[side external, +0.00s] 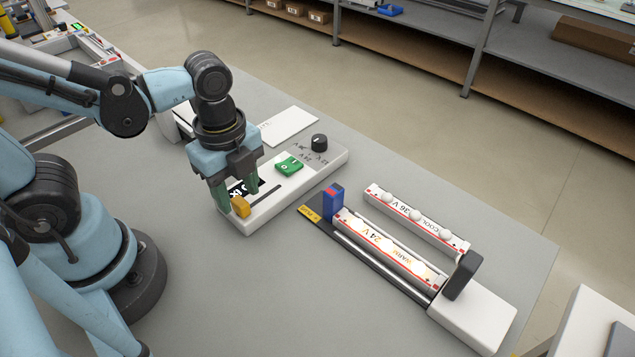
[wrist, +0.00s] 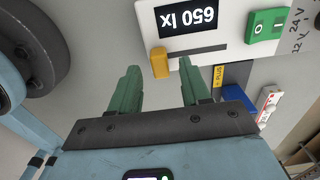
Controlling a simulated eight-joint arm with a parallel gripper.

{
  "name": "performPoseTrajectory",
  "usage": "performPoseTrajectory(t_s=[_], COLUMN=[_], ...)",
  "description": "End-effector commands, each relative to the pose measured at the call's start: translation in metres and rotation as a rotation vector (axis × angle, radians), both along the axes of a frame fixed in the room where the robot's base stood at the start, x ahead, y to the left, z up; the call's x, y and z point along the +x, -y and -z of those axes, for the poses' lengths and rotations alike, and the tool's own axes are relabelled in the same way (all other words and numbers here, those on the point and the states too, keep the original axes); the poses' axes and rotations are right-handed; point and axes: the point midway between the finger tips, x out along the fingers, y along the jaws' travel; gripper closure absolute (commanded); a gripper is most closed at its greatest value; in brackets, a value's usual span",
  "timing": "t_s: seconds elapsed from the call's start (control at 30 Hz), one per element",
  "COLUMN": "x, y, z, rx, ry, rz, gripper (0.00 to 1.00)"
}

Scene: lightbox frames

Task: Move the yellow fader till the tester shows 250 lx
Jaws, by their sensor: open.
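The yellow fader (side external: 241,206) is at the left end of a dark slot on the white tester box (side external: 262,218); the wrist view shows the fader (wrist: 160,63) too. The tester display (wrist: 186,17) appears upside down in the wrist view and reads 650 lx. My gripper (side external: 236,197) is open over this end of the box. In the wrist view its green fingertips (wrist: 159,66) lie either side of the fader, with visible gaps. I cannot tell whether they are low enough to flank it fully.
A green switch (side external: 289,166) and a black knob (side external: 319,142) sit farther along the box. To the right are a lit 24 V lamp bar (side external: 375,241) and a 36 V bar (side external: 403,208) with several white domes. Grey table (side external: 290,290) is clear in front.

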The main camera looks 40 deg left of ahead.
Motion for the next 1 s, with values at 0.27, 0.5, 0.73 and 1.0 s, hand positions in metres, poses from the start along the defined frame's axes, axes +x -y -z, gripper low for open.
performPoseTrajectory(t_s=[0.27,0.5,0.73,1.0], x=[0.001,0.0,0.0,0.0], y=[0.0,0.0,0.0,0.0], z=[0.019,0.024,0.024,0.024], rx=[0.0,0.0,0.0,0.0], ry=[0.0,0.0,0.0,0.0], rz=[0.0,0.0,0.0,0.0], gripper=[0.53,0.53,0.53,0.95])
